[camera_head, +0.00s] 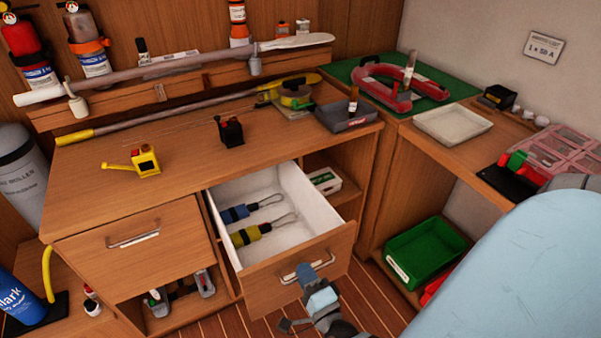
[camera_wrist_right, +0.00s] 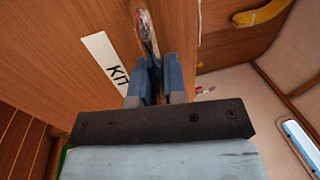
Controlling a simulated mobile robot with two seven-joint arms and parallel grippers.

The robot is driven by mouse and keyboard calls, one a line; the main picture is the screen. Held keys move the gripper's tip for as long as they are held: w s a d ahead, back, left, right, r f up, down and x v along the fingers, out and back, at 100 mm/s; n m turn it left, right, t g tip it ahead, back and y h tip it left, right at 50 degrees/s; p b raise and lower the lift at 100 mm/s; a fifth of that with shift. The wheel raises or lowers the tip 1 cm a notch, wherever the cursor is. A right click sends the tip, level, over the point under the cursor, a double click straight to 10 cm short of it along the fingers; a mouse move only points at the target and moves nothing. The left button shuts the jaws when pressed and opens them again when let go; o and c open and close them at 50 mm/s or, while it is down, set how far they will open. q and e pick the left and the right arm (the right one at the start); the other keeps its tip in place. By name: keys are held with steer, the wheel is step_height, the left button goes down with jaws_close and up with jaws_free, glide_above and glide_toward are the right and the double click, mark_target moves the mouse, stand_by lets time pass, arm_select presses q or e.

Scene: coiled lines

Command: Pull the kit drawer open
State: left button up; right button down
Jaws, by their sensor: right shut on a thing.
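The kit drawer (camera_head: 290,262) is pulled out from the wooden cabinet, with its white interior showing. Inside it lie a blue-handled tool (camera_head: 236,213) and a yellow-handled tool (camera_head: 250,234), each with a wire loop. My right gripper (camera_head: 312,282) is at the drawer's front, shut on its metal handle (camera_head: 296,274). In the right wrist view, the blue fingers (camera_wrist_right: 157,75) close around the handle (camera_wrist_right: 147,35), beside a white label (camera_wrist_right: 108,62) on the drawer front. My left gripper is not in view.
A closed drawer (camera_head: 135,255) is to the left. A yellow device (camera_head: 145,161) and a small black device (camera_head: 230,131) stand on the worktop above. A green bin (camera_head: 424,252) sits on the lower right shelf. Floor shows in front of the cabinet.

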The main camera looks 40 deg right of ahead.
stand_by(0.3)
steer(key=c, duration=1.2)
jaws_free()
steer(key=shift+r, duration=0.1)
